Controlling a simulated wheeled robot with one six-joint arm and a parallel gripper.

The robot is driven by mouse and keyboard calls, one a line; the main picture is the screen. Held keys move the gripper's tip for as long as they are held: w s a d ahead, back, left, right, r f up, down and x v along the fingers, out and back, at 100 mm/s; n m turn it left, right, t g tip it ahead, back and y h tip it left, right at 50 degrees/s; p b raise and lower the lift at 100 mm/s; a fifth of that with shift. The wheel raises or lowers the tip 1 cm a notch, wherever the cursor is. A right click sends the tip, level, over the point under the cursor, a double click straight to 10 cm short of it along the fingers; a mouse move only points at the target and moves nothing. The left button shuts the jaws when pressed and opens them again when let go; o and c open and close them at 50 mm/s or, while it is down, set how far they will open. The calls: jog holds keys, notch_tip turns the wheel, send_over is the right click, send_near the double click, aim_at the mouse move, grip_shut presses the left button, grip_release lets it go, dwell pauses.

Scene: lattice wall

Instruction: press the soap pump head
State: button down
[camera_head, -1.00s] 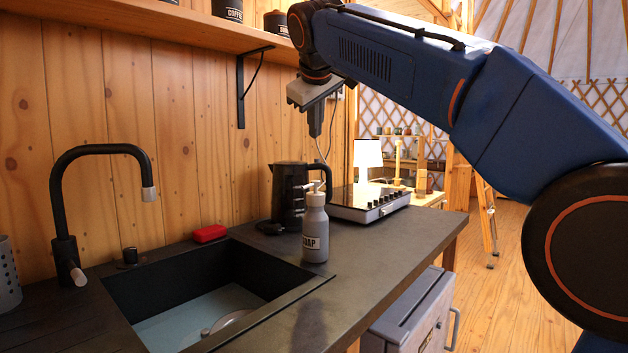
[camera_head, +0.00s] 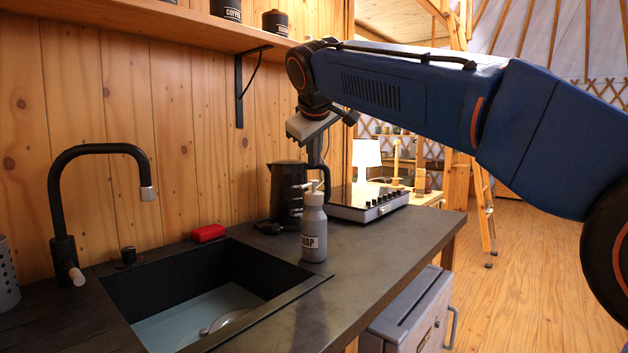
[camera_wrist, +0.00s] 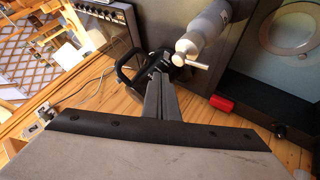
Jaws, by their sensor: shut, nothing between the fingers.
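The soap bottle (camera_head: 314,232) is grey with a dark label reading SOAP and stands upright on the counter at the sink's right edge. Its pump head (camera_head: 314,186) is a light nozzle on top. In the wrist view the bottle (camera_wrist: 212,24) shows at the upper right, with the pump head (camera_wrist: 190,58) pointing toward the camera. My gripper (camera_head: 314,162) hangs pointing down, just above the pump head in the head view. In the wrist view its shut, empty fingers (camera_wrist: 161,80) lie left of the pump head, with a visible gap.
A black kettle (camera_head: 284,194) stands behind the bottle, close to my gripper. A hob (camera_head: 362,203) lies to the right. The sink (camera_head: 258,258), black faucet (camera_head: 104,150) and red sponge (camera_head: 208,233) are left. The counter (camera_head: 350,262) in front of the bottle is clear.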

jog(key=shift+f, duration=0.85)
jog(key=shift+f, duration=0.1)
dwell(1.5)
jog(key=shift+f, duration=0.4)
jog(key=shift+f, duration=0.9)
dwell(1.3)
jog(key=shift+r, duration=1.3)
jog(key=shift+r, duration=0.1)
jog(key=shift+r, duration=2.4)
